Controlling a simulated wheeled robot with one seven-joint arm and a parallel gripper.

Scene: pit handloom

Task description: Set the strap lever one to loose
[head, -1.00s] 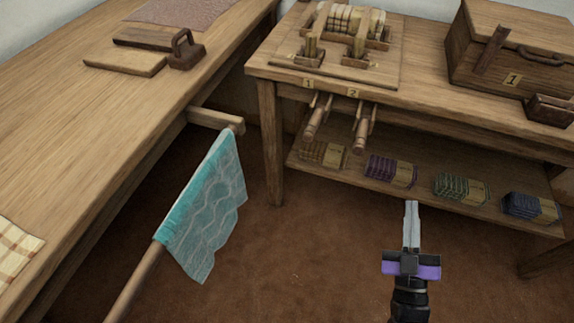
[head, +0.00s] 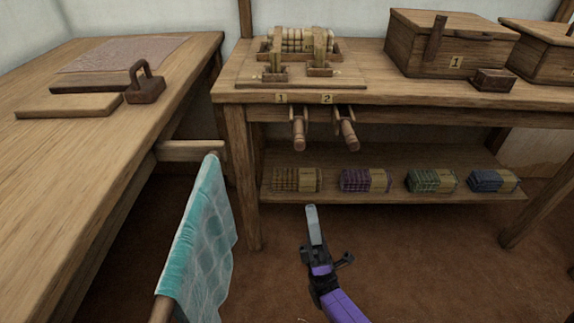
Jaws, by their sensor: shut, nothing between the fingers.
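A label 1 (head: 281,98) and a label 2 (head: 327,98) are on the table's front edge. Below the edge hang two wooden-handled levers: the left handle (head: 299,132), by label 1, and the right handle (head: 347,134), by label 2. Both point out and down. On the board above stand two small upright wooden pieces, left (head: 276,64) and right (head: 320,52), in front of a wrapped roller (head: 303,40). I cannot tell which of these is the strap lever. My gripper (head: 311,209) is shut and empty, lower in the picture than both handles and apart from them.
A chest (head: 410,50), also labelled 1, stands on the table. Several cloth bundles, one purple (head: 365,181), lie on the lower shelf (head: 400,194). A teal cloth (head: 203,235) hangs from a rod at left, beside the long table (head: 80,150). Brown floor is open at right.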

